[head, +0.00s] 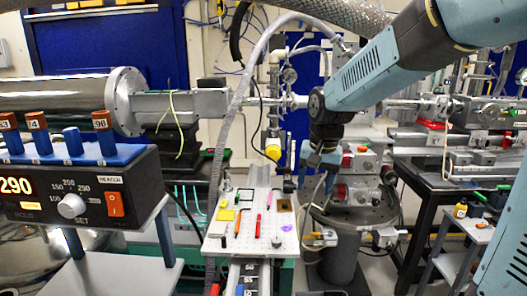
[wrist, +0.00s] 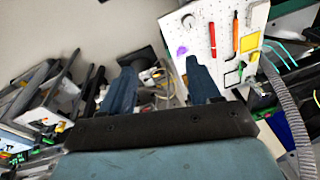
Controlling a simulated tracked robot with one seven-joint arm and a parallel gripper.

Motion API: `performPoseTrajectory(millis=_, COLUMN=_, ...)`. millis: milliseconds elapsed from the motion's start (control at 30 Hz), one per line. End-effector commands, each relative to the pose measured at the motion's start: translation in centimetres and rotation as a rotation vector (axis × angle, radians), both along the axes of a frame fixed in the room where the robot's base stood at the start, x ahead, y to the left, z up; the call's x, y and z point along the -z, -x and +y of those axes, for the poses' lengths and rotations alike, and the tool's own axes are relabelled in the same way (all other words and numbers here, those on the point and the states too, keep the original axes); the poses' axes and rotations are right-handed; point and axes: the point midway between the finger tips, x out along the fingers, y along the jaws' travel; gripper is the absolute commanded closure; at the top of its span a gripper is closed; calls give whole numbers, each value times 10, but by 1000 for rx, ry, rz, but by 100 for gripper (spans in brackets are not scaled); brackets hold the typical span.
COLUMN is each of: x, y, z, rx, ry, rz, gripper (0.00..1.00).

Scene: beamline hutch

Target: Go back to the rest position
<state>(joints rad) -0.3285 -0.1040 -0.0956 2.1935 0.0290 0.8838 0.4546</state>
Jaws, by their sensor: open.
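My gripper (head: 320,160) hangs at the end of my blue arm in the head view, just right of and above the white perforated board (head: 285,242). In the wrist view my gripper (wrist: 163,78) shows two blue fingers spread apart, with nothing held between them. The white board also shows in the wrist view (wrist: 199,36), near the right finger. A red pen-like tool (head: 258,225) and an orange one (head: 238,222) lie on the board, with a yellow square (head: 226,215) at its left and a purple patch (head: 287,228) at its right.
At the left stands a heater control box (head: 95,190) with a blue rack (head: 72,147) of brown blocks on top. A steel cylinder (head: 60,100) and beam pipe run behind. A round flanged stand (head: 345,220) is close below my gripper. A dark-framed bench (head: 430,185) stands right.

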Motion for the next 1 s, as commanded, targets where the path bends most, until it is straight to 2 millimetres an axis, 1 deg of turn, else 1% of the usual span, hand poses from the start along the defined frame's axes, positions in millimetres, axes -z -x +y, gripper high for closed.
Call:
performPoseTrajectory(millis=33, x=-10, y=11, z=-10, rx=-8, ry=-3, rz=-23, gripper=38)
performPoseTrajectory(millis=100, x=-20, y=24, z=-21, rx=-26, ry=-3, rz=-51, gripper=38)
performPoseTrajectory(millis=233, x=-35, y=51, z=-41, rx=-59, ry=4, rz=-103, gripper=38)
performPoseTrajectory(millis=400, x=-51, y=87, z=-63, rx=-100, ry=24, rz=-172, gripper=38)
performPoseTrajectory(millis=600, x=-60, y=131, z=-83, rx=-149, ry=64, rz=-249, gripper=38)
performPoseTrajectory(millis=800, x=-63, y=168, z=-97, rx=-187, ry=113, rz=-312, gripper=38)
performPoseTrajectory(millis=900, x=-62, y=179, z=-101, rx=-201, ry=131, rz=-331, gripper=38)
performPoseTrajectory(millis=1000, x=-61, y=185, z=-102, rx=-207, ry=141, rz=-340, gripper=38)
